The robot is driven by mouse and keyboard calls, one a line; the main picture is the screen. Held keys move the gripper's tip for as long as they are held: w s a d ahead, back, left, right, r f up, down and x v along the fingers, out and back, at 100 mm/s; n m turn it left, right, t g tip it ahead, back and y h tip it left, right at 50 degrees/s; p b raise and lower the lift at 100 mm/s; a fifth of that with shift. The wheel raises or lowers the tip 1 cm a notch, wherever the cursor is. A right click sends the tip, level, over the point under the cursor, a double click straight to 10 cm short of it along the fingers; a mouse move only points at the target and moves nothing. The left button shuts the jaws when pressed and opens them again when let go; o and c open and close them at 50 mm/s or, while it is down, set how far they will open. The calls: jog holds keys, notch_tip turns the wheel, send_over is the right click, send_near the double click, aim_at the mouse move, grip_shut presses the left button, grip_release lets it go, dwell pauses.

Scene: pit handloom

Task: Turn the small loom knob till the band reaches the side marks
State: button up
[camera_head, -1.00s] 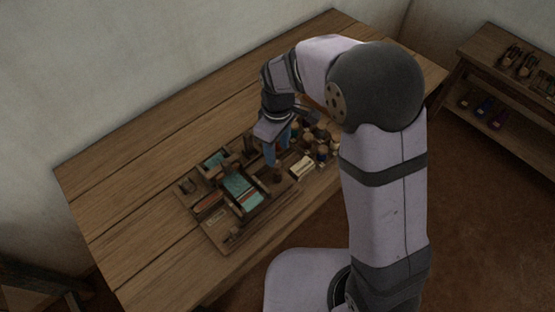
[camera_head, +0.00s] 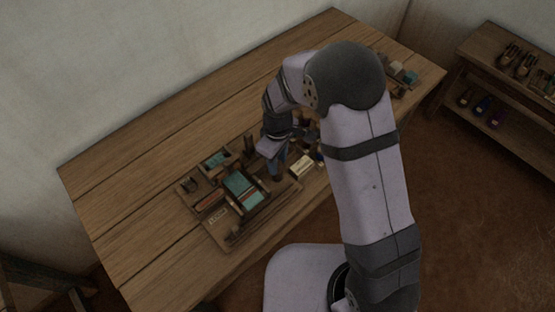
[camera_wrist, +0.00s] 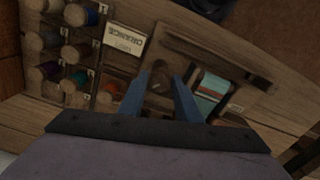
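The small loom (camera_head: 237,232) stands on the wooden table with a teal cloth band (camera_head: 240,184) across its middle. The band also shows right of my gripper in the wrist view (camera_wrist: 210,88). The small dark brown knob (camera_wrist: 159,75) is at the loom's side. My gripper (camera_wrist: 163,77) has two blue fingers spread apart, one on each side of the knob. I cannot tell whether either finger touches it. In the head view my gripper (camera_head: 277,174) is low over the loom's right side and partly hides the knob. The side marks are too small to make out.
A rack of thread spools (camera_wrist: 72,52) and a pale lettered card (camera_wrist: 124,42) lie close beside my gripper. Small items (camera_head: 402,72) sit at the table's far right. A shelf with shoes (camera_head: 505,75) stands apart at right. The table's left part is clear.

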jog(key=c, duration=0.6)
jog(key=shift+o, duration=0.2)
jog(key=shift+m, duration=0.3)
jog(key=m, duration=0.3)
jog(key=shift+a+r+m+b, duration=0.1)
jog(key=shift+m+b, duration=0.25)
jog(key=shift+m, duration=1.65)
jog(key=o, duration=1)
jog(key=shift+o, duration=0.2)
